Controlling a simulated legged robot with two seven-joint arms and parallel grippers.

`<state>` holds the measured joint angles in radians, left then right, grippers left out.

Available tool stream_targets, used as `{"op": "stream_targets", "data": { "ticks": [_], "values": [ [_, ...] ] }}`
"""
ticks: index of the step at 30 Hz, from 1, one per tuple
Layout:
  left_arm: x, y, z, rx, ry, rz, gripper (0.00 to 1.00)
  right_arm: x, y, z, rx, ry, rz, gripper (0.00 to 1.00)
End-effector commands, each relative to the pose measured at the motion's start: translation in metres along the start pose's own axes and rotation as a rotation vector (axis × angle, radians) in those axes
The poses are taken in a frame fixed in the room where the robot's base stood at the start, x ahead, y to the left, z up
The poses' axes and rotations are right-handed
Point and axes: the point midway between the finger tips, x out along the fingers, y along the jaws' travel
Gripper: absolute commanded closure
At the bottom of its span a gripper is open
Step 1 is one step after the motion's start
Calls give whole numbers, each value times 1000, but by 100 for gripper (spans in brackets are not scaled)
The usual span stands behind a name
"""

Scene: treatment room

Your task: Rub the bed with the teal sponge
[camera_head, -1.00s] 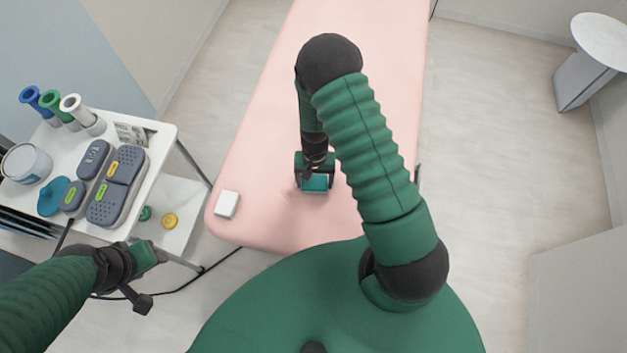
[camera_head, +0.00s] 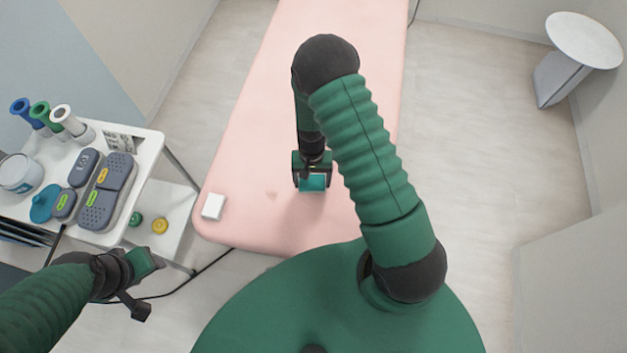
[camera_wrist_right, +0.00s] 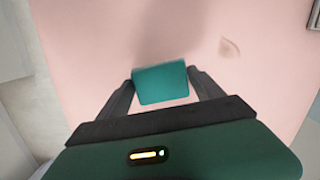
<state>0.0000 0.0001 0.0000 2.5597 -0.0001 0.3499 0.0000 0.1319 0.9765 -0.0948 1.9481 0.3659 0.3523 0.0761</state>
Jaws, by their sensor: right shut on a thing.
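The pink bed (camera_head: 245,150) runs from the middle of the head view to its top edge. A small faint mark (camera_head: 272,195) is on its surface; it also shows in the right wrist view (camera_wrist_right: 230,48). My right gripper (camera_head: 312,180) is over the near part of the bed, to the right of the mark. It is shut on the teal sponge (camera_wrist_right: 161,83), which sits between both fingers. A soft shadow falls on the bed near the sponge; I cannot tell whether they touch. My left gripper (camera_head: 140,285) is low at the left, off the bed; its jaw state is unclear.
A small white block (camera_head: 213,206) lies at the bed's near left corner. A white cart (camera_head: 150,150) at the left holds bottles, a jar, a teal item and grey devices. A black cable (camera_head: 205,268) runs below. A round white side table (camera_head: 583,40) stands far right.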

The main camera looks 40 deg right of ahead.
Motion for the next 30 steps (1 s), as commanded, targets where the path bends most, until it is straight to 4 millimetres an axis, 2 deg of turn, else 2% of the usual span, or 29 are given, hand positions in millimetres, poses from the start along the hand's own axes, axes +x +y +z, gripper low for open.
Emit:
{"op": "stream_targets", "data": {
  "ticks": [1, 12, 30],
  "values": [
    [-8, 0, -2, 0, 0, 0, 55, -9, 1, 0, 0, 0, -1, 68],
    [-32, 0, -7, 0, 0, 0, 55, -38, 2, -1, -2, 0, -2, 68],
    [-32, 0, -8, 0, 0, 0, 55, -39, 2, -1, -2, 0, -2, 68]
  ]
}}
